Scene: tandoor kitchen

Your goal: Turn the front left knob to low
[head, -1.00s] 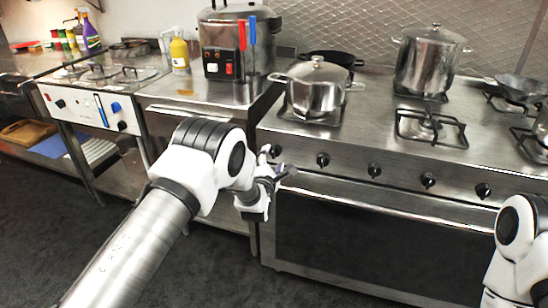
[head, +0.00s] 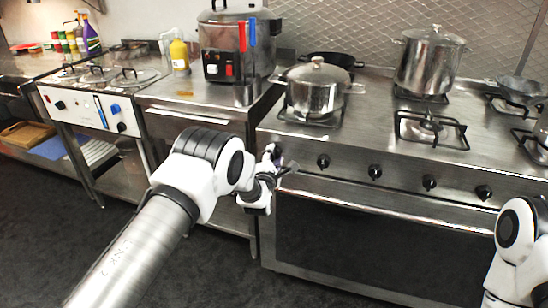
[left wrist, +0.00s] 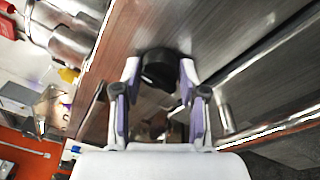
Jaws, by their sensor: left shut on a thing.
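The stove (head: 375,105) stands at the right in the head view, with a row of black knobs along its front panel. My left gripper (head: 277,158) is at the left end of this row, and it hides most of the leftmost knob there. In the left wrist view, my left gripper (left wrist: 159,76) has its two fingertips on either side of a round black knob (left wrist: 158,66) and is shut on it. I cannot read the knob's setting. My right arm shows at the lower right of the head view, but its gripper is out of view.
A lidded pot (head: 315,92) sits on the front left burner, and a larger pot (head: 428,62) stands behind. The oven handle (head: 400,208) runs below the knobs. A steel counter (head: 205,92) with a cooker (head: 228,65) adjoins on the left. The floor in front is clear.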

